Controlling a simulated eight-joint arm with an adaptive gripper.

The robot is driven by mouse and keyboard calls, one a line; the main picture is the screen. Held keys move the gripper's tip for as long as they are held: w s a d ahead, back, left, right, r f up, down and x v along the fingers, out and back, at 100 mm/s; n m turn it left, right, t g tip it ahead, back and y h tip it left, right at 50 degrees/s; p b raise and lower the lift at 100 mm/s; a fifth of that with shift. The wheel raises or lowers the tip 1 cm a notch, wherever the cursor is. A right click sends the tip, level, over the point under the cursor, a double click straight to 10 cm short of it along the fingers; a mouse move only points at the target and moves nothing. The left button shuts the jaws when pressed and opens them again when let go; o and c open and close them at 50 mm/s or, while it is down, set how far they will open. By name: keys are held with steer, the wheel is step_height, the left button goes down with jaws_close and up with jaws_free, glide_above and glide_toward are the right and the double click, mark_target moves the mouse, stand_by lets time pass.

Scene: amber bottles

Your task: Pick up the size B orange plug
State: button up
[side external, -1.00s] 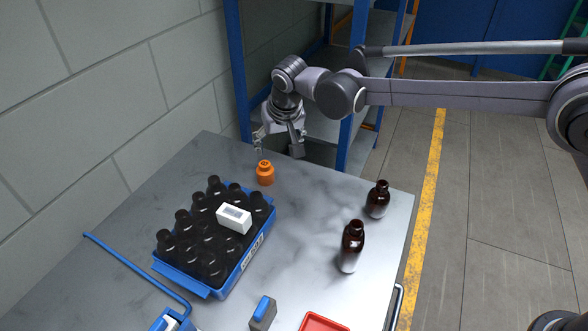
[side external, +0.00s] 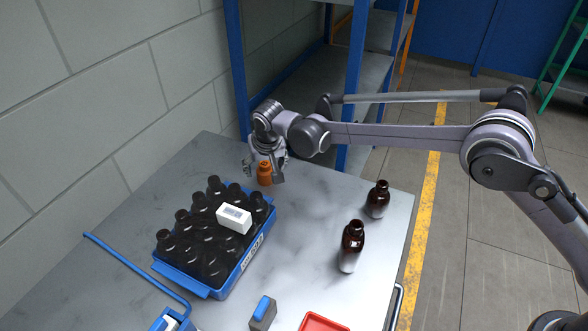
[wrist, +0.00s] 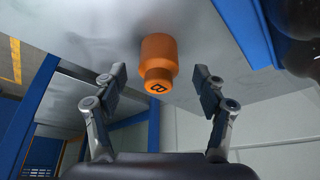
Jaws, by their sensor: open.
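The orange plug (side external: 264,174) stands upright on the grey metal table (side external: 330,190) near its far corner. In the wrist view the plug (wrist: 159,62) shows a dark letter B on its narrower end. My gripper (side external: 264,177) is open, with its fingers lowered on either side of the plug. In the wrist view the open fingers of my gripper (wrist: 160,80) stand left and right of the plug, with a gap on both sides. Nothing is held.
A blue crate (side external: 188,283) of dark bottles, with a white box (side external: 234,218) on top, stands close by in front. Two amber bottles (side external: 377,199) (side external: 351,246) stand to the right. A blue shelf post (side external: 237,70) rises behind. Clear table lies between.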

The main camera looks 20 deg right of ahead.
mark_target(266, 166)
steer(key=shift+x, duration=1.5)
steer(key=shift+w, duration=0.1)
steer(key=c, duration=1.3)
steer(key=shift+o, duration=0.2)
steer(key=shift+r, duration=0.1)
